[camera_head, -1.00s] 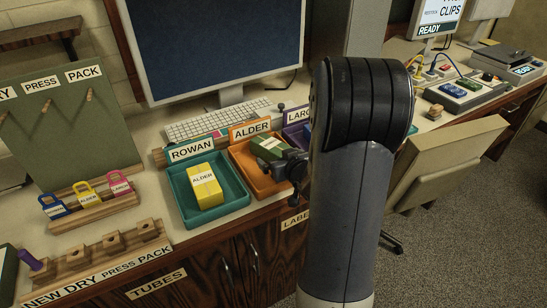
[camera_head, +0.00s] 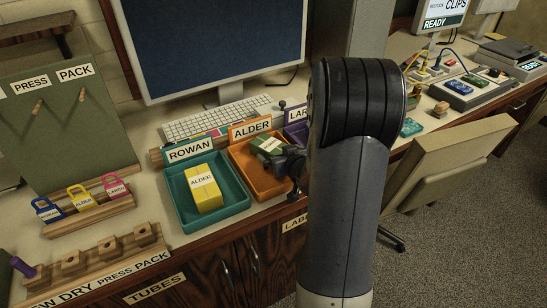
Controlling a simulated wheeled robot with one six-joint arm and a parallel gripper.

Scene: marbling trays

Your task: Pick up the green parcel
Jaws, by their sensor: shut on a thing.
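The green parcel (camera_head: 266,146) has a white label and sits at the orange ALDER tray (camera_head: 243,168), towards its back. My gripper (camera_head: 284,157) is at the right side of this parcel and is shut on it. My arm hides part of the gripper and the fingertips are hard to make out. I cannot tell whether the parcel touches the tray floor.
A yellow parcel (camera_head: 204,189) labelled ALDER lies in the teal ROWAN tray (camera_head: 239,207) to the left. A purple tray (camera_head: 296,134) is partly hidden behind my arm. The keyboard (camera_head: 217,119) and monitor (camera_head: 215,45) stand behind. Padlocks (camera_head: 84,198) sit at left.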

